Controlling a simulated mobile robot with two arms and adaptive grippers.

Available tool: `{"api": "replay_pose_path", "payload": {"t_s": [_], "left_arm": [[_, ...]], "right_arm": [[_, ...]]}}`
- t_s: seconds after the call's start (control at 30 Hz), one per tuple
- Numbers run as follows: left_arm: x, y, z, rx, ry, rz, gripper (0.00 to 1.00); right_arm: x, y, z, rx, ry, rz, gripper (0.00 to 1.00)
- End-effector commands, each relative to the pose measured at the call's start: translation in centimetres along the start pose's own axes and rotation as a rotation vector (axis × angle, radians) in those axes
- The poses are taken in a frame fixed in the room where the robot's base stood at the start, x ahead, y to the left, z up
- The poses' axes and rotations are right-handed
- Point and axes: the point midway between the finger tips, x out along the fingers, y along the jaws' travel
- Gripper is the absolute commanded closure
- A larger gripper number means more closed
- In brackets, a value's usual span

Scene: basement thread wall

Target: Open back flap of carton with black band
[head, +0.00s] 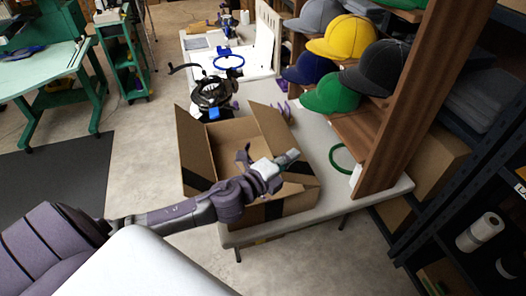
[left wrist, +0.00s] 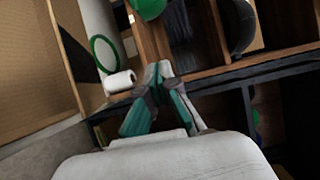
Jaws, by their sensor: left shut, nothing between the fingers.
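The brown carton (head: 225,133) stands on the near end of the light table, its top open. A tall flap (head: 194,150) stands up on its left and another flap (head: 272,134) stands up at its right rear. A black band shows on its near side. My left gripper (head: 291,155) reaches over the carton, above its right side, and hides part of the opening. In the left wrist view its fingers (left wrist: 160,70) are together with nothing between them. A brown panel with a black band (left wrist: 35,60) fills the left of that view. My right gripper is not in view.
A wooden shelf with caps (head: 345,37) rises right of the carton. A green ring (head: 342,158) lies on the table (head: 385,187) beside it. A dark machine (head: 212,92) stands behind the carton. A dark metal rack (head: 450,215) is at far right.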

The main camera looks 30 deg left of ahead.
Motion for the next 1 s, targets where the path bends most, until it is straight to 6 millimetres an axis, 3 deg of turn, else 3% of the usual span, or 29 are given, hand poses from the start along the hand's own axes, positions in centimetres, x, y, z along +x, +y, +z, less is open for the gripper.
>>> {"api": "replay_pose_path", "payload": {"t_s": [0.07, 0.17, 0.3, 0.4, 0.5, 0.6, 0.77, 1.0], "left_arm": [[1.2, -1.8, 0.1, 0.364, 0.181, -0.079, 1.0], [1.0, -0.9, 1.1, 0.806, 0.418, -0.103, 1.0], [-1.3, 2.5, 6.6, 1.29, 0.7, 0.0, 1.0], [-3.5, 4.2, 11.3, 1.493, 0.841, 0.109, 1.0], [-5.1, 5.1, 14.4, 1.592, 0.927, 0.187, 1.0], [-5.6, 5.5, 15.3, 1.624, 0.96, 0.215, 1.0], [-4.4, 6.6, 14.6, 1.621, 0.962, 0.213, 1.0], [-1.1, 9.9, 12.7, 1.619, 0.96, 0.212, 1.0]], "right_arm": [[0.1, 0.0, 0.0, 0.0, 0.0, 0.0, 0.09], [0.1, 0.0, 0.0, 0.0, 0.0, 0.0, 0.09], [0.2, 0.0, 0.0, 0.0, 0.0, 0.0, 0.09], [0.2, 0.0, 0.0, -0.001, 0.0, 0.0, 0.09], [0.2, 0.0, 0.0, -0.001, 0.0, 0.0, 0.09], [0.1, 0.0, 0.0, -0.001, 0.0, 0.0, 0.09], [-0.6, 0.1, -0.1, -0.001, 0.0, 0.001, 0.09], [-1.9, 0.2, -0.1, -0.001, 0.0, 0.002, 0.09]]}}
